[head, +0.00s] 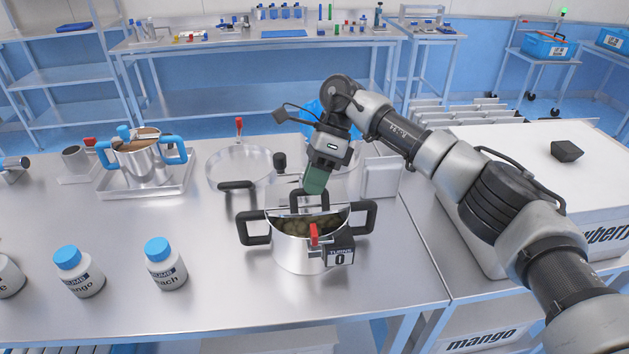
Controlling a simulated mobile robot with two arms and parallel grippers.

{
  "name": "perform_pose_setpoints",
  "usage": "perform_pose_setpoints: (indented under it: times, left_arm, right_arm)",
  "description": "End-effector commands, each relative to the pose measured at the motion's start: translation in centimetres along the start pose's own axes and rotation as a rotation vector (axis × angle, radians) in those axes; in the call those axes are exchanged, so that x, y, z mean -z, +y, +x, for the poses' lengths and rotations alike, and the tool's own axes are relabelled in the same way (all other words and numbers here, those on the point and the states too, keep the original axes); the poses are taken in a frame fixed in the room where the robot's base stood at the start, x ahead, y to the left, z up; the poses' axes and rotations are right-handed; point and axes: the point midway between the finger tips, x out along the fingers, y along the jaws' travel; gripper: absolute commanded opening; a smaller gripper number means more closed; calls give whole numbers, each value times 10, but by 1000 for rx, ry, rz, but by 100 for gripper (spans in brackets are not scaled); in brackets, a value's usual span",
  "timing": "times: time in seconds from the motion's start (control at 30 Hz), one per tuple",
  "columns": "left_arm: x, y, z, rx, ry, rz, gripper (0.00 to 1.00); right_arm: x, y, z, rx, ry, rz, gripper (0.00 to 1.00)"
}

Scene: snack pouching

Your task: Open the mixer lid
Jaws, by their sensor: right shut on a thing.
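The mixer is a metal pot (300,254) with black side handles, a red latch (314,236) and a box reading TURNS 0 at its front. Its metal lid (285,210) shows behind the front opening. Brownish-green lumpy contents (305,225) are visible inside. My right gripper (314,188) comes down from above and is shut on the black lid handle (310,200). The fingertips partly hide the top of the handle. My left gripper is not in view.
Behind the mixer are a clear round dish (240,165) and a light block (382,177). A metal pot with blue handles (142,158) stands on a tray at left. Blue-capped jars (166,268) stand at front left. The table front centre is clear.

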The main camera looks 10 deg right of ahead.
Motion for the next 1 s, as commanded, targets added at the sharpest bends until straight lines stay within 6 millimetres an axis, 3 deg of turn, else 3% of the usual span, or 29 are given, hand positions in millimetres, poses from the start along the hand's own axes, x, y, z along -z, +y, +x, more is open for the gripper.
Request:
perform_pose_setpoints:
  times: [0.27, 0.3, 0.37, 0.67, 0.87, 1.0]
  left_arm:
    - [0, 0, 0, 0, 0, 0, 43]
    - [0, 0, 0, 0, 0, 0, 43]
    - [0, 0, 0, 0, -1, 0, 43]
    - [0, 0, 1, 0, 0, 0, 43]
    - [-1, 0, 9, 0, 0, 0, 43]
    - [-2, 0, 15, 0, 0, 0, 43]
  right_arm:
    - [0, 0, -1, 1, 0, 0, 0]
    - [0, 0, -1, 1, 0, 0, 19]
    - [0, 0, -1, 1, 0, 0, 27]
    - [0, 0, -2, 1, 0, 0, 27]
    - [0, -1, -26, 3, -1, 1, 27]
    - [0, -1, -57, 5, -2, 2, 27]
